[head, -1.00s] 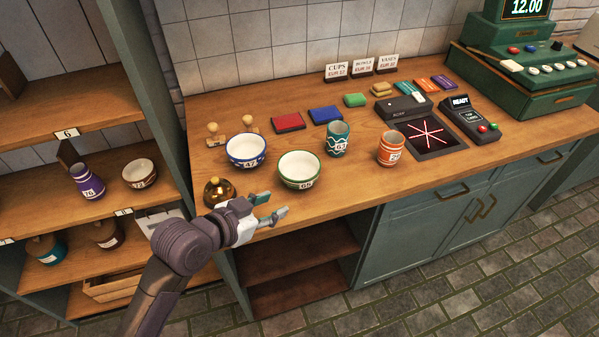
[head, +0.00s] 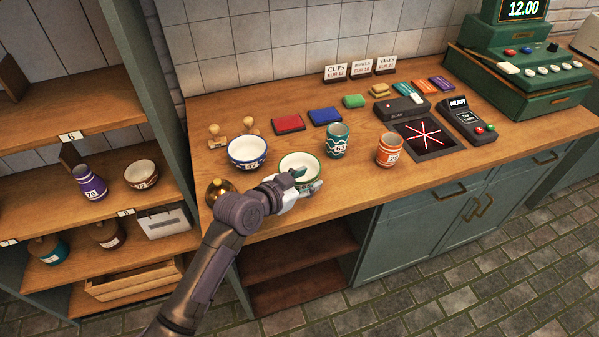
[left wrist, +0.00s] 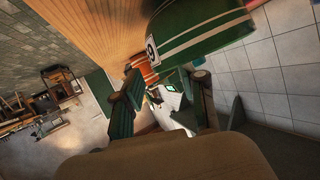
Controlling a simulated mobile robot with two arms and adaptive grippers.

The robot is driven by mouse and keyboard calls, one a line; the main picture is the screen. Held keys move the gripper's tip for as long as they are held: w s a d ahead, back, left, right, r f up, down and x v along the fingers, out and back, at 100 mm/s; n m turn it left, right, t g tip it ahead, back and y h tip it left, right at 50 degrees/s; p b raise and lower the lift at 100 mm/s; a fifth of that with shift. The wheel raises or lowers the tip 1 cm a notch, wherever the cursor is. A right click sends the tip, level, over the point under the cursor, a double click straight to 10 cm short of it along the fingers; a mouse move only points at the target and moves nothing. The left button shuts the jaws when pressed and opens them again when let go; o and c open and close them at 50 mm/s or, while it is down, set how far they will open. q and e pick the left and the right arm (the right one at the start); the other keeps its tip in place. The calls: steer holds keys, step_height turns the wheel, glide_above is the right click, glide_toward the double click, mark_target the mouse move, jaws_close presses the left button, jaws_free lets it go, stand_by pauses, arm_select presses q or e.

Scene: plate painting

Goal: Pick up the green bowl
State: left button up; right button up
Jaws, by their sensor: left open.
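The green bowl (head: 298,161), white inside with a green rim, stands upright on the wooden counter. Its lower front is partly hidden by my left gripper (head: 306,184). The gripper is open and at the bowl's near side, with one finger overlapping the bowl in the picture. In the left wrist view the green bowl (left wrist: 195,32) looms large at the top, with white bands and part of a number label. The open left gripper (left wrist: 168,92) shows its two fingers apart below it. I cannot tell whether a finger touches the bowl. My right gripper is not in view.
A blue-patterned bowl (head: 247,152) stands close left of the green bowl. A teal cup (head: 337,140) is close right, then an orange cup (head: 389,149). A golden bell (head: 219,191) sits near the counter's front left. Red (head: 289,123) and blue (head: 325,116) pads lie behind.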

mark_target(313, 180)
arm_select(q)
steer(key=shift+x, duration=1.55)
jaws_close()
